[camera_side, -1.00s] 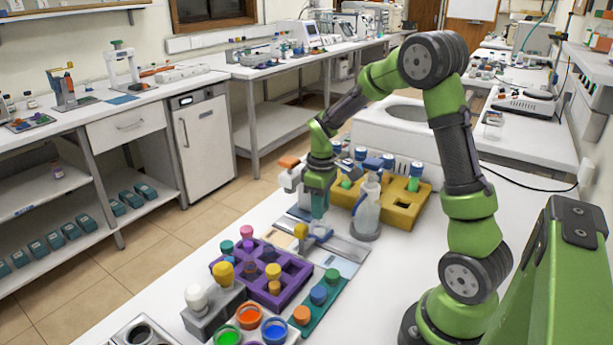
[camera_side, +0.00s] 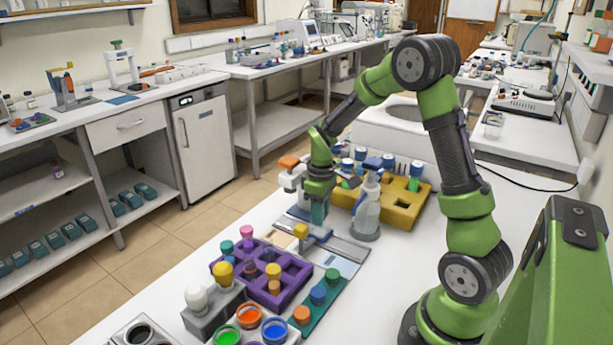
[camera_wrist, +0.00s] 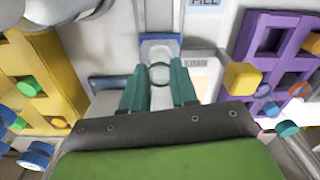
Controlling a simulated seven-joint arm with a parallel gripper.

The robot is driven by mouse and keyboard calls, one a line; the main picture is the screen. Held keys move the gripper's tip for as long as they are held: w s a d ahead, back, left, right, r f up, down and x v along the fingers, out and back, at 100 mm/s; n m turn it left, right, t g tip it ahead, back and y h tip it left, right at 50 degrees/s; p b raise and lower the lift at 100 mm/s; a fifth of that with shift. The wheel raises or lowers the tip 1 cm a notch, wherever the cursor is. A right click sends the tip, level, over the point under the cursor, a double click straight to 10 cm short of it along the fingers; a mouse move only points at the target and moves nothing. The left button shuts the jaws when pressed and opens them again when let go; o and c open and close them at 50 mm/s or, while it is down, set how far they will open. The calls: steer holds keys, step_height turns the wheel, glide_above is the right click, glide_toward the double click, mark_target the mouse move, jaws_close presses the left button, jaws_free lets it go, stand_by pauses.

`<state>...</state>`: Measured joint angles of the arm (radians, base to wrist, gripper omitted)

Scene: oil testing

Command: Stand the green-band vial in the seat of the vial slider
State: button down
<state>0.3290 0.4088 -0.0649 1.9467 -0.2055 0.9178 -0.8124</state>
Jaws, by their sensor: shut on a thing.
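In the wrist view my gripper's two teal fingers (camera_wrist: 160,92) are shut on the green-band vial (camera_wrist: 160,73), seen end-on as a clear round shape with a dark green ring. The slider's blue-and-white part (camera_wrist: 160,42) shows just beyond the fingertips. The seat itself is covered by the vial and fingers. In the side view the vial is hidden by the fingers, so I cannot tell whether it touches the seat.
A yellow knob (camera_wrist: 242,78) stands just right of the fingers in the wrist view. A purple rack (camera_side: 290,288) with capped vials is in front, and a yellow rack (camera_side: 402,215) is behind.

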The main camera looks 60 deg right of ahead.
stand_by(0.7)
steer(key=c, duration=0.8)
jaws_free()
step_height(320, 180, up, 16)
steer(key=s+a+m+t, duration=0.2)
steer(key=s+a, duration=0.2)
steer(key=a, duration=0.2)
steer(key=s+a+r+m+t+y, duration=0.1)
steer(key=s+a+m+t, duration=0.1)
steer(key=s+a, duration=0.2)
steer(key=s+a+r+m+t+y, duration=0.1)
steer(key=s+a+t, duration=0.2)
steer(key=a, duration=0.4)
steer(key=shift+s+a+r+m, duration=0.25)
steer(key=shift+s+a+m, duration=0.15)
steer(key=shift+s, duration=0.25)
